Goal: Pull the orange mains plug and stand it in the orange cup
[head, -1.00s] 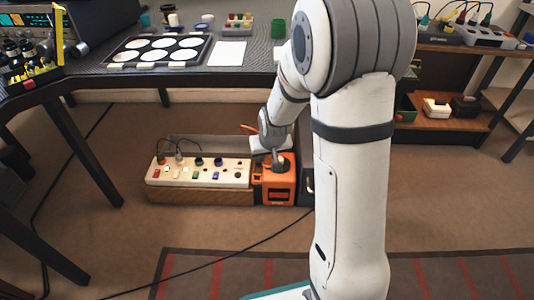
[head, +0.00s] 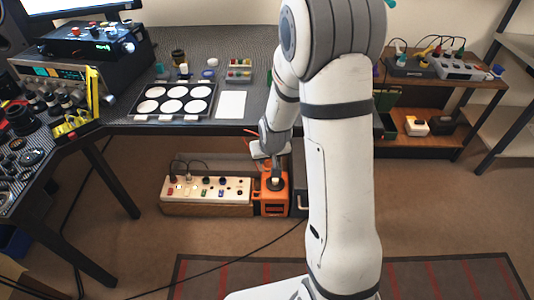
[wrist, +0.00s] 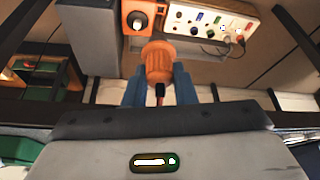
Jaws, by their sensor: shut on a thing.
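The orange mains plug (wrist: 158,62) is between the blue fingers of my gripper (wrist: 157,75) in the wrist view, with a dark cord end towards my palm. The gripper is shut on it. In the head view, my gripper (head: 274,170) is low, just above the orange box (head: 272,207) at the right end of the power strip. The plug's front end overlaps the background in the wrist view, and I cannot tell whether it touches anything. I cannot make out an orange cup in any view.
The power strip (head: 215,195) holds several small coloured plugs or switches; it also shows in the wrist view (wrist: 205,27). The orange box has a dark round part on top (wrist: 138,20). A desk stands behind, with a white-disc tray (head: 172,115). A shelf (head: 440,125) stands right.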

